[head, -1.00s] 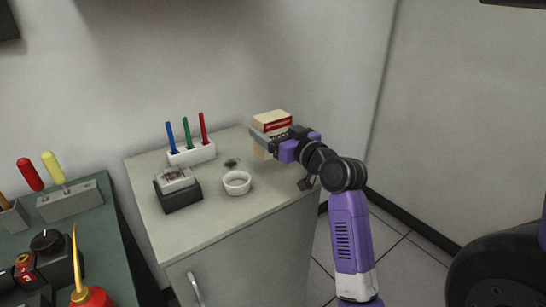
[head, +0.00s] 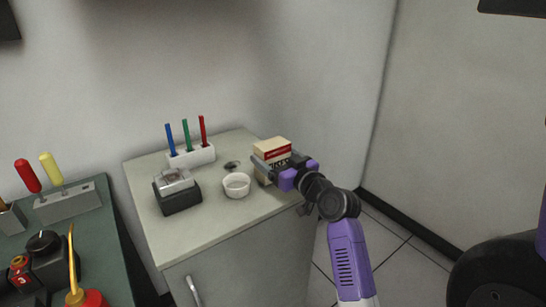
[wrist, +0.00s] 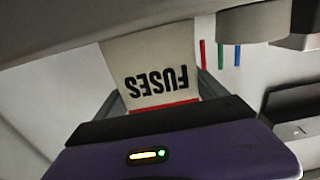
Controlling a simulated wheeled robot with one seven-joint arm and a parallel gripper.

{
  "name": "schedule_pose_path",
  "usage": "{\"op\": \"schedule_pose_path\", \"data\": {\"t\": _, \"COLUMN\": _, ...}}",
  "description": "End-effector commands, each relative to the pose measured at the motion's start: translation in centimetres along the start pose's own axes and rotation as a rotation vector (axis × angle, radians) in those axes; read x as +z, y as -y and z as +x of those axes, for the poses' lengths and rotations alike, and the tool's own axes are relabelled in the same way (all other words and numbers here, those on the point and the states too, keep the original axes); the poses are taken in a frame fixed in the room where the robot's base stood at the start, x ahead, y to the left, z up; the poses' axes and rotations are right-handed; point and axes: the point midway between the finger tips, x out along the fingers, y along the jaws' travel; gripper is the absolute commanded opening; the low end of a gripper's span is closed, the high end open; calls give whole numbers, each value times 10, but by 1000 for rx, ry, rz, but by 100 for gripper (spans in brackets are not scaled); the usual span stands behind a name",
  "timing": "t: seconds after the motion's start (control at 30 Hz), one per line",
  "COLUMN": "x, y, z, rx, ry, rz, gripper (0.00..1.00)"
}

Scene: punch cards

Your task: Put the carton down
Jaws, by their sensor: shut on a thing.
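The carton (head: 272,149) is a small cream box with a red band, and it stands at the right part of the light cabinet top (head: 225,211). My gripper (head: 270,165) is shut on the carton from the right side. In the wrist view the carton (wrist: 150,60) shows the word FUSES, upside down, with a red stripe between the fingers. Its lower part is partly hidden by my gripper, and it looks at or very close to the cabinet top; I cannot tell if it touches.
A white cup (head: 236,185) stands left of the carton. A white pen holder (head: 192,156) with blue, green and red pens is at the back. A dark box with a clear item (head: 178,191) sits left. Bare cabinet top lies in front.

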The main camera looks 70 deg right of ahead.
Motion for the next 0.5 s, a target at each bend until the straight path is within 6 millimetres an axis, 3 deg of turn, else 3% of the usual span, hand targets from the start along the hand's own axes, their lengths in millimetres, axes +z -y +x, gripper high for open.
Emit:
{"op": "schedule_pose_path", "data": {"t": 0.03, "x": 3, "y": 0, "z": 0, "rx": 0, "ry": -1, "rz": 0, "gripper": 35}}
{"op": "schedule_pose_path", "data": {"t": 0.07, "x": 2, "y": 0, "z": 0, "rx": 0, "ry": 0, "rz": 0, "gripper": 87}}
{"op": "schedule_pose_path", "data": {"t": 0.13, "x": 1, "y": 0, "z": 0, "rx": 0, "ry": 0, "rz": 0, "gripper": 100}}
{"op": "schedule_pose_path", "data": {"t": 0.5, "x": -1, "y": 0, "z": -4, "rx": 1, "ry": 1, "rz": 0, "gripper": 100}}
